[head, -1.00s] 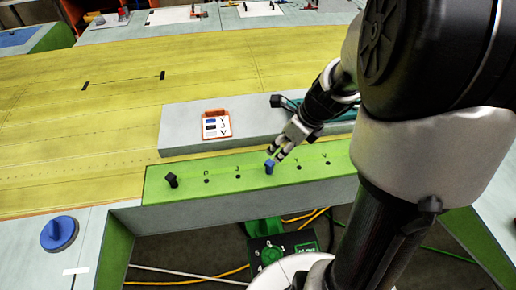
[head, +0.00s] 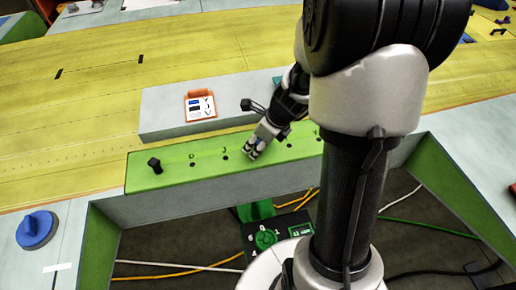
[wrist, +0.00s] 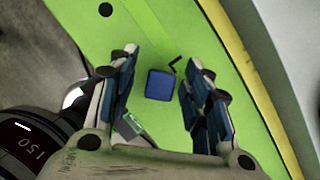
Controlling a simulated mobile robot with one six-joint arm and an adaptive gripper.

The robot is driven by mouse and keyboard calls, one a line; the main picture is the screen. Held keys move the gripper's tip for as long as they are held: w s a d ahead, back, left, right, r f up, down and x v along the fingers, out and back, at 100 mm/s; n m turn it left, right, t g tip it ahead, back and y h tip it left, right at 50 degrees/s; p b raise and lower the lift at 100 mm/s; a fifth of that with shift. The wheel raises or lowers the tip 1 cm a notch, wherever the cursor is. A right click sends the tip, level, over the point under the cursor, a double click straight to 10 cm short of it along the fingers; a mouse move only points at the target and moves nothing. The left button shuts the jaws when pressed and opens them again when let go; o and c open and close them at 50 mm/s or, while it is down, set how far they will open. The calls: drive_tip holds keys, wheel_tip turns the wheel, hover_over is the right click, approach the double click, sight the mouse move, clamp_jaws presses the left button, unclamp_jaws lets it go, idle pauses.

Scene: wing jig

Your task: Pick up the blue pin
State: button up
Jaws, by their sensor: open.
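The blue pin (wrist: 161,85) shows in the wrist view as a dark blue rounded square seen from above, on the green strip (wrist: 225,115). It lies between the two fingers of my gripper (wrist: 163,58), with a gap on each side. In the head view my gripper (head: 250,152) is down at the green strip (head: 172,175), over the pin's spot. The fingers are open there and hide most or all of the pin.
A black pin (head: 154,165) stands at the strip's left end, with small marked holes along the strip. Behind it a grey block (head: 160,118) carries an orange-edged card (head: 200,105). A blue round knob (head: 36,229) is at left. Cables lie on the floor below.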

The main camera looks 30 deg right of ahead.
sight(258, 141)
drive_tip(key=shift+r, duration=0.1)
drive_tip(key=shift+c, duration=0.5)
clamp_jaws()
wheel_tip(258, 141, up, 20)
drive_tip(key=p, duration=0.7)
drive_tip(key=shift+p, duration=0.35)
